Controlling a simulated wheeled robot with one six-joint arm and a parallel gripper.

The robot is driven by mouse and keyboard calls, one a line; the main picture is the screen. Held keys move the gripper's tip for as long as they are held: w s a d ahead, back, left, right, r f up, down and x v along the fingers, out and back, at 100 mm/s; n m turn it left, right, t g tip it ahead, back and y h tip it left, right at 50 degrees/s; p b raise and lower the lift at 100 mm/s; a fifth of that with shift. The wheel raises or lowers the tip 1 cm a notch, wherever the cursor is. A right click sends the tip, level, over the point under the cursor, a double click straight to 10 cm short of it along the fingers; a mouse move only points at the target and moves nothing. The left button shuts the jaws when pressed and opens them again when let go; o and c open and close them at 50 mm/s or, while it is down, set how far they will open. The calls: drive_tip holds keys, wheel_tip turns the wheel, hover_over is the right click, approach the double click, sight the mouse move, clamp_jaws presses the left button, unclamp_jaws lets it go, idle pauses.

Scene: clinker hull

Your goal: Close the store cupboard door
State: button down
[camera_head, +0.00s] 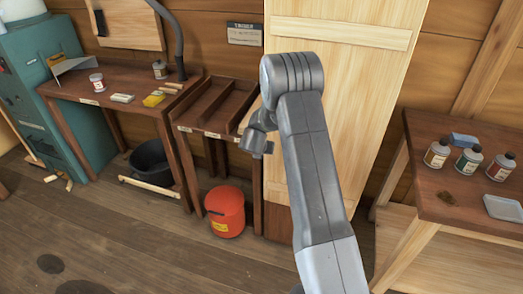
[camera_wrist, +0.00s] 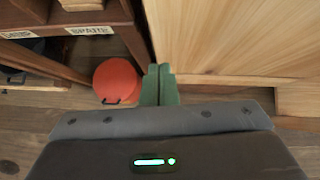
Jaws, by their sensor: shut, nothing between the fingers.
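The store cupboard door (camera_head: 345,75) is a tall pale wooden panel with a crosswise batten near its top. It stands behind my arm in the head view, which hides much of its middle and lower part. In the wrist view the pale panel (camera_wrist: 235,35) fills the upper right. My gripper (camera_head: 257,146) is near the panel's left edge in the head view. In the wrist view the green fingers of my gripper (camera_wrist: 159,72) are together and empty, with their tips by the panel's lower left corner. I cannot tell whether they touch it, or how far the door stands open.
A red bucket (camera_head: 225,211) stands on the floor below the divided wooden rack (camera_head: 187,128). A workbench (camera_head: 130,98) and teal cabinet (camera_head: 50,85) are at left. A table (camera_head: 450,205) with bottles is at right.

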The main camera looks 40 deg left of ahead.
drive_tip(key=b+v, duration=0.1)
drive_tip(key=v, duration=0.6)
drive_tip(key=shift+s+a+r, duration=0.2)
drive_tip(key=shift+s, duration=0.3)
